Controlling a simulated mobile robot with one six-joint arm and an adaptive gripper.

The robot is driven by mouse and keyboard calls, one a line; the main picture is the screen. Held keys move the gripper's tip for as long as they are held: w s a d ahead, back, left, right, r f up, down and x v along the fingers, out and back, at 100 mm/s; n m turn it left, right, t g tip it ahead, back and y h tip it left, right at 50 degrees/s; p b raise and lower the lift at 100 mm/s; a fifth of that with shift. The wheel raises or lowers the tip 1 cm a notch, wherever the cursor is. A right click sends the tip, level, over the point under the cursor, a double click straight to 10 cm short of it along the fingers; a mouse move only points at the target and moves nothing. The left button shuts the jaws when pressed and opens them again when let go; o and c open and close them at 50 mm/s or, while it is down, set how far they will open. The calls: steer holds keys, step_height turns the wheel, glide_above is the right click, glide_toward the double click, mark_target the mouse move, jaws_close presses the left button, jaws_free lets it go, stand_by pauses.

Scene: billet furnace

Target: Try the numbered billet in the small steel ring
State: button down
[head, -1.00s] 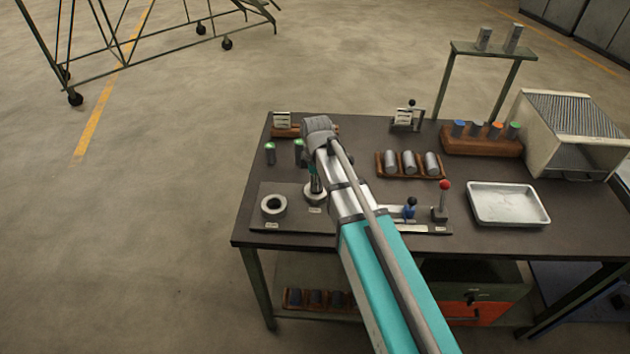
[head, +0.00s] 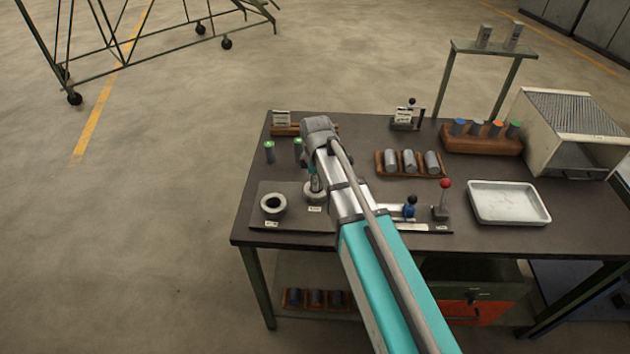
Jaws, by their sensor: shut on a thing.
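My gripper (head: 316,184) is at the small steel ring (head: 313,196), seen end-down beside my arm. It is shut on a billet that my gripper and arm mostly hide, so no number on it can be read. I cannot tell whether the billet is in the ring or just above it. The small ring sits on a dark plate (head: 293,221) with a white label in front of it. A larger steel ring (head: 272,204) stands apart to its left on the same plate.
Two green-topped cylinders (head: 269,151) stand behind the rings. A wooden tray (head: 437,176) of grey billets, a red-knobbed lever (head: 445,185) and a metal tray (head: 508,216) are to the right. A rack (head: 480,146) with coloured-top cylinders stands farther back.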

steer(key=shift+f+b, duration=0.6)
steer(key=shift+f, duration=0.05)
stand_by(0.5)
stand_by(0.5)
steer(key=shift+c, duration=0.8)
jaws_free()
